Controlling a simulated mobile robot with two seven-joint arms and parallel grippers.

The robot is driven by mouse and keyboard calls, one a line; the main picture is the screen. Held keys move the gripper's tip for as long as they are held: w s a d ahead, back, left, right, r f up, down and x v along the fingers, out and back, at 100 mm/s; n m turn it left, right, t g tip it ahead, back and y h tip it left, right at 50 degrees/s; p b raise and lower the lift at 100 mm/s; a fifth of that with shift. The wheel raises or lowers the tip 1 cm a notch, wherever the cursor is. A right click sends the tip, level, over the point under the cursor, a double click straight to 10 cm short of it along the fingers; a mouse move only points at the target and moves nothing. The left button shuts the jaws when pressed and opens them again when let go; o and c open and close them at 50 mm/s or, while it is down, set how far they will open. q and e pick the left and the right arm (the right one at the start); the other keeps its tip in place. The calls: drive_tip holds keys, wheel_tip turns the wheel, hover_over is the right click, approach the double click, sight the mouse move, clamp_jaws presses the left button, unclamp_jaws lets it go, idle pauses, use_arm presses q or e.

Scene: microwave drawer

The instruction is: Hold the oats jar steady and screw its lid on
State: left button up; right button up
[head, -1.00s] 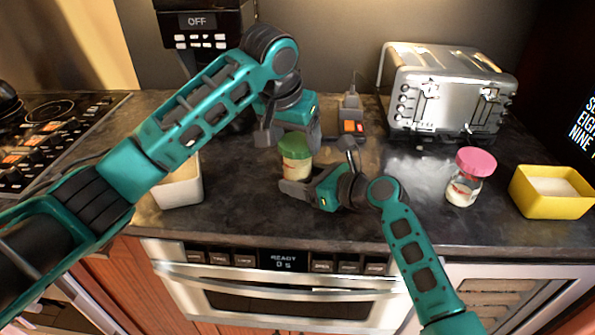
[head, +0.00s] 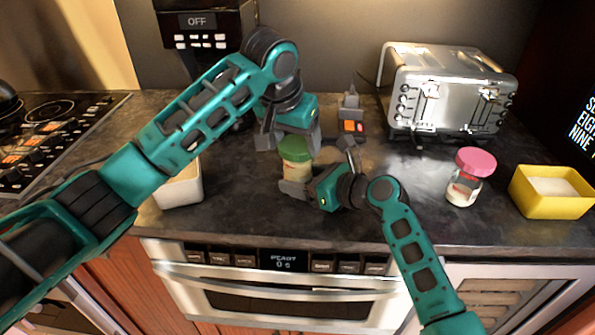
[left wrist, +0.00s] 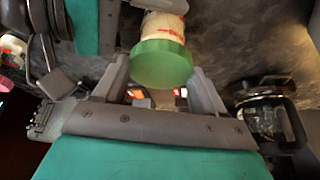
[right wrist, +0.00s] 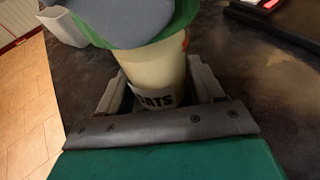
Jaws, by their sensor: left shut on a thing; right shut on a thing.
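The oats jar (head: 297,172) stands upright on the dark counter, pale with a label reading "OATS" in the right wrist view (right wrist: 157,72). Its green lid (head: 294,150) sits on top of the mouth; whether it is fully threaded I cannot tell. My left gripper (head: 291,139) comes from above and behind, shut on the lid, which shows between its fingers in the left wrist view (left wrist: 161,64). My right gripper (head: 312,180) is low at the right, shut around the jar's body. Part of the lid is hidden by a grey finger in the right wrist view.
A pink-lidded jar (head: 465,187) and a yellow box (head: 548,207) stand at the right. A silver toaster (head: 450,85) is behind them. A white container (head: 180,190) is at the left under my left arm. The counter's front edge is above the oven.

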use_arm(q)
drive_tip(key=shift+f, duration=0.1)
idle(0.6)
use_arm(e)
drive_tip(key=o, duration=0.3)
drive_tip(key=c, duration=0.9)
use_arm(q)
drive_tip(key=o, duration=1.1)
use_arm(e)
drive_tip(key=shift+c, duration=0.6)
